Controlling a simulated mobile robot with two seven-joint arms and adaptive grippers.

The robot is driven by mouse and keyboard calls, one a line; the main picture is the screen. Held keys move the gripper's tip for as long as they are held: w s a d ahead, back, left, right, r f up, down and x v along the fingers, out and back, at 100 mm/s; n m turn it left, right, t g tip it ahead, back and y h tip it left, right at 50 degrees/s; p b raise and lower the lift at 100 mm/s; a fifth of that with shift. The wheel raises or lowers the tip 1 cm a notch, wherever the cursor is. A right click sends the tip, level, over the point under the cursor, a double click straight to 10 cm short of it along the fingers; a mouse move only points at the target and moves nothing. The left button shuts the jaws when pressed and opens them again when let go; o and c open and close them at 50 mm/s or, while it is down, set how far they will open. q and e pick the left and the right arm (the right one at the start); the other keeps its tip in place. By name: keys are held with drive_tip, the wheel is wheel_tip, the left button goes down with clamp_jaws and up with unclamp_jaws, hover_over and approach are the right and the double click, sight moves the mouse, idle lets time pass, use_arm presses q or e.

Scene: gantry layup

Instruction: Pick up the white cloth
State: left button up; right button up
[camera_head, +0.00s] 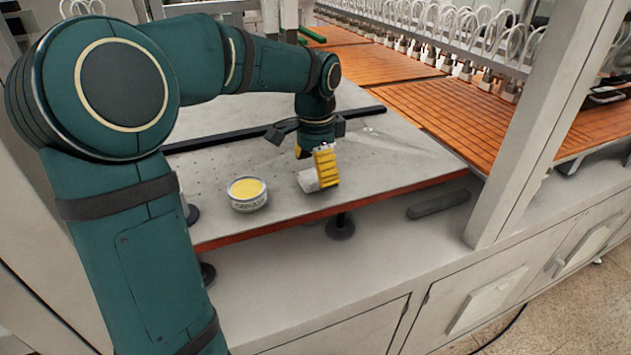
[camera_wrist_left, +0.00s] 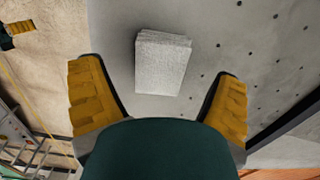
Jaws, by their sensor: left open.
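The white cloth (camera_wrist_left: 162,64) is a folded, rough-textured block lying flat on the grey perforated table top. In the left wrist view it lies ahead of and between the two yellow fingers, with bare table around it. My left gripper (camera_head: 316,166) is open and pointed down over the cloth; its fingers also show wide apart in the left wrist view (camera_wrist_left: 160,95). In the head view the yellow finger hides part of the cloth (camera_head: 308,181). I see no contact between finger and cloth.
A round tub with yellow contents (camera_head: 247,194) stands left of the cloth on the grey table top (camera_head: 215,160). A black bar (camera_head: 225,141) crosses the table behind. A dark grey block (camera_head: 439,203) lies on the lower ledge. A pale post (camera_head: 520,130) rises at right.

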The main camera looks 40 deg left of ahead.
sight(315, 175)
use_arm(q)
drive_tip(key=shift+f, duration=0.9)
drive_tip(key=c, duration=1.1)
drive_tip(key=shift+o, duration=0.2)
wheel_tip(315, 175, up, 10)
drive_tip(key=shift+r+p, duration=0.1)
drive_tip(key=shift+p, duration=0.85)
drive_tip(key=shift+c, duration=0.3)
